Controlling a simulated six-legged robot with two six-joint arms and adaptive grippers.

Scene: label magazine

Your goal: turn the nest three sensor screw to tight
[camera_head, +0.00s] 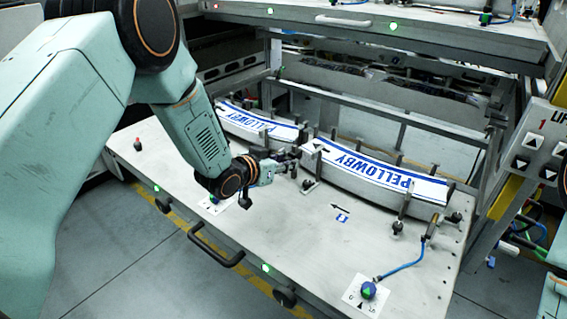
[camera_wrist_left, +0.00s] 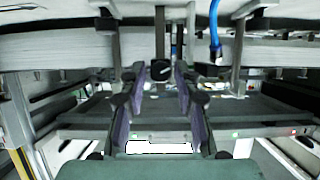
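My left gripper (camera_head: 290,157) reaches over the drawer top to an upright metal bracket (camera_head: 311,165) between two curved label stacks. In the left wrist view its two purple-padded fingers (camera_wrist_left: 160,80) are apart, with a dark square-ended knob (camera_wrist_left: 160,71) between their tips. I cannot tell whether they touch it. A black knob (camera_head: 308,184) shows low beside the bracket. Another black knob (camera_head: 397,227) and a sensor bracket with a blue cable (camera_head: 432,226) stand at the right stack. I cannot read which one is nest three's sensor screw or how tight it is. My right gripper is not in view.
The right PELLOWBY label stack (camera_head: 380,175) and the left one (camera_head: 258,124) stand between upright posts. A blue-and-green dial (camera_head: 368,290) sits on a white plate at the front right. A black handle (camera_head: 215,248) is on the front edge. The front middle is clear.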

